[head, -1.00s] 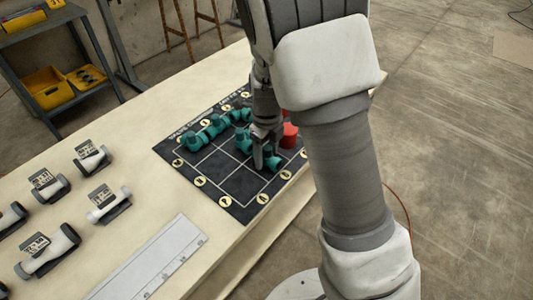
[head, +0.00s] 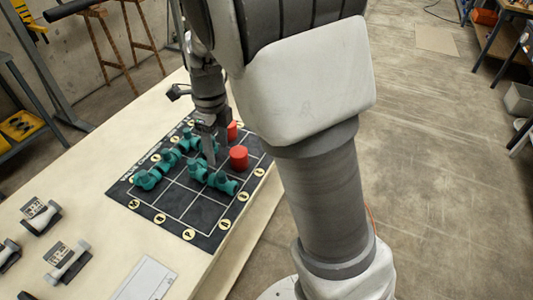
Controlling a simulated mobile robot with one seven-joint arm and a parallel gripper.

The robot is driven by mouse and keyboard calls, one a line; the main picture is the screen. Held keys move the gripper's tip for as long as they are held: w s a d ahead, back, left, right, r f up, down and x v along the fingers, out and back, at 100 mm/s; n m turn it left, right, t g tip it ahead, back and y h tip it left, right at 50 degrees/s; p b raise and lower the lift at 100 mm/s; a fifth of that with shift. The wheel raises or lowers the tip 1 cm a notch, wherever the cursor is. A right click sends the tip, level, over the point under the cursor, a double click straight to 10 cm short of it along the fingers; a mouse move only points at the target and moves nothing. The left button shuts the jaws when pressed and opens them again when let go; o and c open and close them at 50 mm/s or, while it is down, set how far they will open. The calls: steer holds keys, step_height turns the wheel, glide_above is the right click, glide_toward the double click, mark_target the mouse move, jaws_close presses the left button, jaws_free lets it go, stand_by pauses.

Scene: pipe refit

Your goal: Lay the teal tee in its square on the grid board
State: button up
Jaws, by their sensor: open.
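The dark grid board (head: 205,213) lies on the pale table with several teal fittings on it. A teal fitting (head: 222,182) that looks like the tee lies near the board's right side. Another teal fitting (head: 197,169) is just left of it, and more teal pieces (head: 147,180) run along the left and far squares. My gripper (head: 210,157) is open and points down over the board, its fingertips just above and left of the nearer-right teal fitting, apparently empty. The gripper and arm hide part of the far board.
A red cylinder (head: 238,158) stands on the board right of the gripper, with another red piece (head: 232,131) behind it. The near squares are empty.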

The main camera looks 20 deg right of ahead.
steer(key=s+d+r+n+t, duration=0.1)
steer(key=s+d+r+n, duration=0.2)
steer(key=s+n, duration=0.3)
steer(key=s+d+r+n+t, duration=0.2)
steer(key=s+r+n, duration=0.4)
steer(key=n, duration=0.5)
steer(key=s+d+r+n+t, duration=0.2)
steer(key=s+d+r+n, duration=0.1)
steer(key=s+n, duration=0.4)
steer(key=shift+s+d+r+n, duration=0.4)
steer(key=shift+r+n, duration=0.25)
steer(key=shift+n, duration=0.25)
step_height(320, 180, up, 6)
steer(key=p, duration=0.6)
steer(key=shift+r, duration=0.2)
